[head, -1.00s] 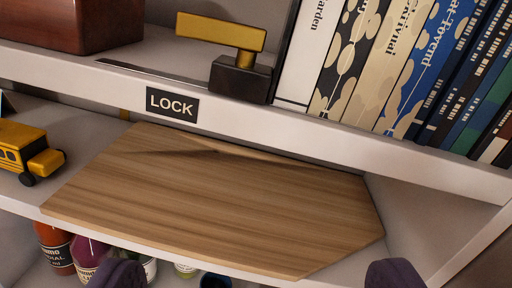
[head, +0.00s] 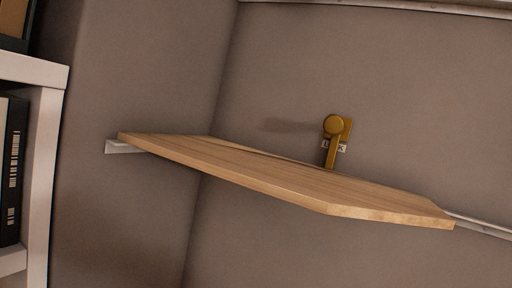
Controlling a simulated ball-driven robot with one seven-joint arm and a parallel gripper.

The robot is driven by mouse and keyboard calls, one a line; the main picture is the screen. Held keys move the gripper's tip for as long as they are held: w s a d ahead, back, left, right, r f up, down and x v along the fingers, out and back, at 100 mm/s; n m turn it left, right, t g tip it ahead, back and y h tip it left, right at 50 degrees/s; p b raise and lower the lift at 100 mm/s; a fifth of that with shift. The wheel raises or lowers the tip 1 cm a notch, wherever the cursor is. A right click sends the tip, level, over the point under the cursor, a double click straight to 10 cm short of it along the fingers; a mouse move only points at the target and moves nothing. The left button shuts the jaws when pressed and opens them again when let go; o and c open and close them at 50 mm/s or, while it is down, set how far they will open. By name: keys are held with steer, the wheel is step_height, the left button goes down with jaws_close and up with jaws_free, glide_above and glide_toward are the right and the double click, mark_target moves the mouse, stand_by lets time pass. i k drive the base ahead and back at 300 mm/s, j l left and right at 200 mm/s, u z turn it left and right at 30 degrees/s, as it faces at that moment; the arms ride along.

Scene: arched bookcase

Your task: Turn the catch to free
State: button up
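A brass catch (head: 336,126) is on the grey-brown back wall, right of centre in the head view. It has a round knob over a squarish plate, and its lever points down. The lever crosses a small white label (head: 342,148); only parts of its letters show, and I cannot read the whole word. The lever's lower end meets the far edge of the wooden board in the picture; I cannot tell whether they touch. My gripper is out of view.
A pale wooden board (head: 270,178) with angled corners juts out below and in front of the catch. A white bracket (head: 124,146) shows at its left end. A white bookcase side (head: 42,170) with dark books stands at the left edge. Space above the board looks clear.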

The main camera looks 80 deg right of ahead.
mark_target(334, 125)
steer(key=k+z, duration=0.1)
steer(key=z, duration=1.75)
steer(key=i+j+u, duration=0.1)
steer(key=j, duration=0.25)
steer(key=i+j, duration=0.1)
steer(key=j, duration=0.25)
steer(key=i+j+u, duration=0.15)
steer(key=j, duration=0.25)
steer(key=k, duration=0.05)
